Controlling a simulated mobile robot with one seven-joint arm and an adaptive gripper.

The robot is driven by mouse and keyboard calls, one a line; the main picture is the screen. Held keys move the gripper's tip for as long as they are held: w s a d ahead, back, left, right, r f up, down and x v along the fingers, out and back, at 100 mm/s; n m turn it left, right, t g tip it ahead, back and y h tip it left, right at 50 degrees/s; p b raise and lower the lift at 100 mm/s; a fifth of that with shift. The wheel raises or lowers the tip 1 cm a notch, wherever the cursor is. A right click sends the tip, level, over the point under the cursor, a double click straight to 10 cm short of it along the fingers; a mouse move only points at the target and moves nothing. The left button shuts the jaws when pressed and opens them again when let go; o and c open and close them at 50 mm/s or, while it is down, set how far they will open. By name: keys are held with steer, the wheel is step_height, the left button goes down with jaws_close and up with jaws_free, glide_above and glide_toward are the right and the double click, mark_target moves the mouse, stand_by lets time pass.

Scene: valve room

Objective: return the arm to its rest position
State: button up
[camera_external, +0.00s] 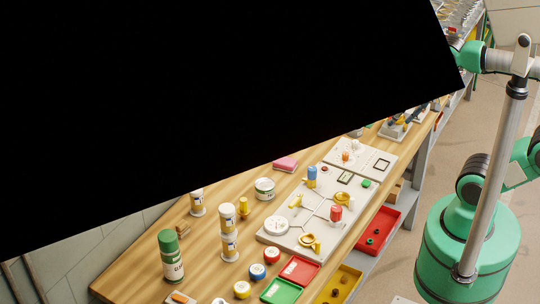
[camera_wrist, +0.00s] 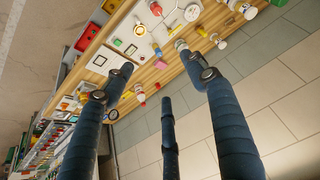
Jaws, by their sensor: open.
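My gripper (camera_wrist: 154,68) shows in the wrist view with its dark blue fingers spread apart. It is open, and nothing is held between the fingers. Beyond the fingers the wooden bench (camera_wrist: 170,73) runs at a slant, with floor tiles to the right. In the external view my green and grey arm stands at the right, beside the bench (camera_external: 140,262). My gripper cannot be made out there. A large black area hides the upper left of that view.
A pale valve panel (camera_external: 287,240) with yellow and red handles lies on the bench. A green-capped can (camera_external: 172,262), stacked white cans (camera_external: 229,240) and small coloured trays (camera_external: 300,270) stand near it. A red bin (camera_external: 381,230) sits below the bench edge. Floor (camera_external: 400,262) shows between bench and arm.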

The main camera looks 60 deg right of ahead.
step_height(320, 180, down, 10)
steer(key=b, duration=0.8)
steer(key=shift+b, duration=0.4)
